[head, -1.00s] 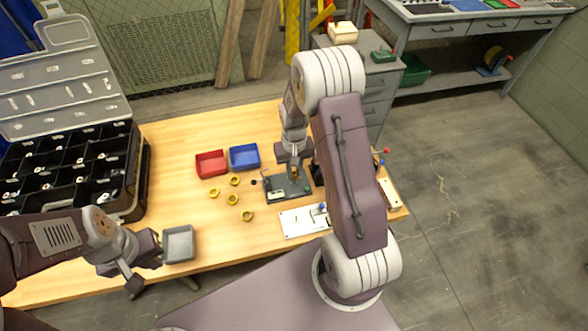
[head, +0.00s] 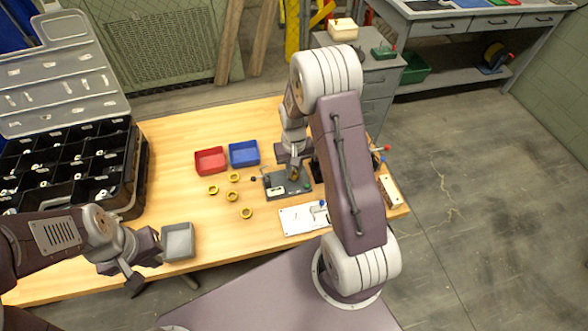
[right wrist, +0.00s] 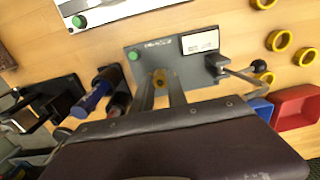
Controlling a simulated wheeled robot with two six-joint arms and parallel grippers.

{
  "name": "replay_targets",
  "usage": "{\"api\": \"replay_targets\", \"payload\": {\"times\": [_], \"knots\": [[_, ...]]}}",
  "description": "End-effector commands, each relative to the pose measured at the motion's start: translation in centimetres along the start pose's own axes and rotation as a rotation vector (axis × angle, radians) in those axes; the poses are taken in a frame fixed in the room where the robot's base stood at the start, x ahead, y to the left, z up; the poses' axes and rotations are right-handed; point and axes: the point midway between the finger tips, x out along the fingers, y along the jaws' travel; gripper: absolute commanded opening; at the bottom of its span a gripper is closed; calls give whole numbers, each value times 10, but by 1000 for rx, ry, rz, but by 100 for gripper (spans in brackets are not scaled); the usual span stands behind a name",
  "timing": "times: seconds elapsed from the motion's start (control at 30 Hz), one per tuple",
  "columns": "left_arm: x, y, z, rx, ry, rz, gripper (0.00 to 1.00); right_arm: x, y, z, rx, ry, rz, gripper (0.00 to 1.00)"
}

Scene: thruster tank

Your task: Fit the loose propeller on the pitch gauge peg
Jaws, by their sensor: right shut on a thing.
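The pitch gauge appears to be the dark grey plate with a pale label, a green button and a black-knobbed lever; it shows in the head view (head: 275,190) and the right wrist view (right wrist: 194,72). My right gripper (head: 293,176) is over this plate, and its fingers (right wrist: 160,88) are shut on a small brass-coloured part, likely the propeller (right wrist: 159,77). The fingers hide much of that part, and I cannot make out the peg or whether the two touch. My left gripper (head: 144,268) is open and empty beside a grey tray (head: 178,256).
Several yellow rings (head: 246,212) lie loose left of the plate. A red bin (head: 210,174) and a blue bin (head: 244,166) stand behind them. A white board (head: 300,230) lies in front. An open black compartment case (head: 125,185) fills the table's left end.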

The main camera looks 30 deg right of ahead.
Motion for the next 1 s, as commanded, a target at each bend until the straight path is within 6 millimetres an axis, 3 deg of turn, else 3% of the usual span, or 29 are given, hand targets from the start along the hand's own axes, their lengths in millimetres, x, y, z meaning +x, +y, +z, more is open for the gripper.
{"api": "replay_targets", "payload": {"times": [0.9, 0.93, 1.0], "knots": [[4, 0, 0, 0, 0, 0, 0, 9, 0, 0, 0, 0, 0, 0], [4, 0, 0, 0, 0, 0, 0, 9, 0, 0, 0, 0, 0, 24], [4, 0, 0, 0, 0, 0, 0, 9, 0, 0, 0, 0, 0, 43]]}}
